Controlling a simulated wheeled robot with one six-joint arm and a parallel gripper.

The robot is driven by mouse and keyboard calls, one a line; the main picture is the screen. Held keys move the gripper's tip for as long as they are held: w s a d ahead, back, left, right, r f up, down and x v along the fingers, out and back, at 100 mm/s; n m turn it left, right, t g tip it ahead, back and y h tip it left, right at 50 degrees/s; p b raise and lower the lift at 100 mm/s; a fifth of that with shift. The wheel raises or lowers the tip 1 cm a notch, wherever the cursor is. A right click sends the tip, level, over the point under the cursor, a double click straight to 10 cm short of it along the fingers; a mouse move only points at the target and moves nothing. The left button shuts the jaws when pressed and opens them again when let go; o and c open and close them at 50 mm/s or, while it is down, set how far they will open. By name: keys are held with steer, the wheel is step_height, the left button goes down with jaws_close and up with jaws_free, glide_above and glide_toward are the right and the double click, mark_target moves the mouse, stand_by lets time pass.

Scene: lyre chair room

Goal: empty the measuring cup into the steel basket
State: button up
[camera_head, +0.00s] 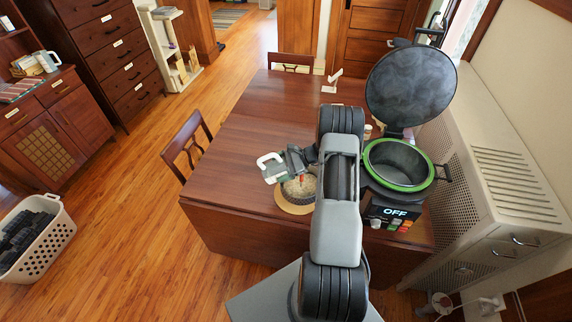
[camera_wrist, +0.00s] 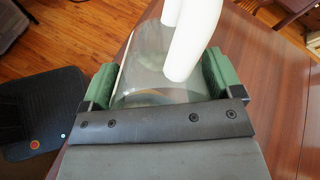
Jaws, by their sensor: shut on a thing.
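My gripper (camera_head: 277,169) is shut on the measuring cup (camera_wrist: 150,65), a clear vessel with a white handle (camera_wrist: 193,40). The green finger pads press on both sides of the cup in the wrist view. The glass looks clear there, but I cannot tell whether anything is left inside. In the head view the white handle (camera_head: 266,160) points left, above the table. Just below and right of the gripper, a round container (camera_head: 300,189) with pale, grainy contents sits on a round wooden board (camera_head: 293,208); it may be the steel basket, partly hidden by my arm.
The wooden table (camera_head: 240,145) is mostly clear at left and back. A cooker (camera_head: 398,165) with a green rim, raised dark lid (camera_head: 410,85) and "OFF" display stands at right. Chairs (camera_head: 187,145) flank the table. A radiator cover (camera_head: 480,170) lines the right wall.

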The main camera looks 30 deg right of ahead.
mark_target(268, 167)
steer(key=shift+f, duration=0.1)
steer(key=shift+w+a+r+h, duration=0.15)
steer(key=shift+r+h, duration=0.15)
steer(key=shift+h, duration=0.2)
steer(key=shift+a+r+g+h, duration=0.35)
steer(key=shift+g+h, duration=0.25)
steer(key=shift+h, duration=0.4)
steer(key=shift+d+r+h, duration=0.1)
steer(key=shift+h, duration=0.3)
steer(key=shift+g, duration=0.3)
steer(key=a+h, duration=0.2)
steer(key=w+a+g+h, duration=0.1)
steer(key=shift+w+f, duration=0.1)
steer(key=shift+f, duration=0.25)
steer(key=shift+w+a+f+g+h, duration=0.2)
steer(key=shift+a+g+h, duration=0.1)
steer(key=shift+h, duration=0.3)
